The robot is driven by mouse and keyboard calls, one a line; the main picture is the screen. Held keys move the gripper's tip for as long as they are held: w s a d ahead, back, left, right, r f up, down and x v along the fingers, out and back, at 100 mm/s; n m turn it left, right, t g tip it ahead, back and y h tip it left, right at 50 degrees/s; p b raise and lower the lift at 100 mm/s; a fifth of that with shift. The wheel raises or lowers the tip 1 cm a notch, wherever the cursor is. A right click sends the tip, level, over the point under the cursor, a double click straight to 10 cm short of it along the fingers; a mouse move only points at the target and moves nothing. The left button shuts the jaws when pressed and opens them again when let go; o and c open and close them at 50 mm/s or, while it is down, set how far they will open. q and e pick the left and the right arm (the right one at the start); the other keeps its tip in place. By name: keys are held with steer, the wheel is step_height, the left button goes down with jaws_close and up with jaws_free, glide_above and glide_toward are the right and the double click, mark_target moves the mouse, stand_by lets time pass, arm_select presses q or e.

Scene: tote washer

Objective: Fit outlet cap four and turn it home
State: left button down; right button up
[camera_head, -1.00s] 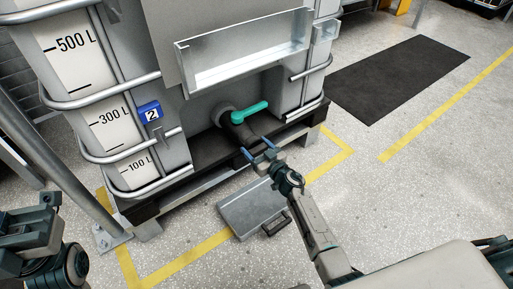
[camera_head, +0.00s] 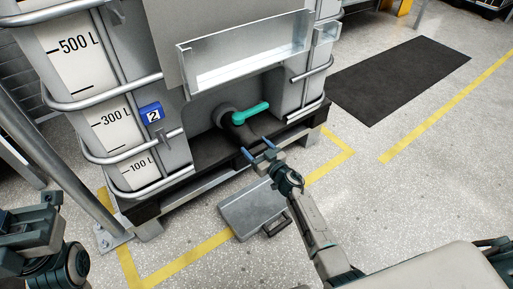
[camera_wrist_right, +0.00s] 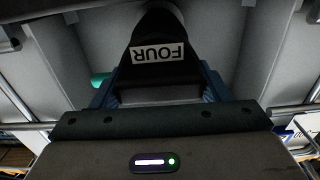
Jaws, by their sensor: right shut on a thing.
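The dark outlet pipe (camera_head: 240,130) sticks out low on the tank front, below a teal valve handle (camera_head: 250,112). My right gripper (camera_head: 259,149) is at the pipe's free end, with a blue finger on either side. In the right wrist view, a black cap (camera_wrist_right: 165,30) lettered FOUR, upside down, sits between the blue fingers (camera_wrist_right: 158,88), which are shut on it. The cap looks in line with the outlet; whether it is fully seated cannot be told. My left gripper (camera_head: 22,236) is at the lower left edge, its fingertips unclear.
The caged tank (camera_head: 170,60) carries a blue number 2 tag (camera_head: 152,114) and stands on a dark pallet. A sheet-metal tray (camera_head: 245,55) juts out above the outlet. A grey case (camera_head: 250,210) lies on the floor below. A metal post (camera_head: 65,180) stands at left.

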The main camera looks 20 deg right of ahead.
steer(key=shift+w+a, duration=0.1)
steer(key=shift+w, duration=0.25)
stand_by(0.6)
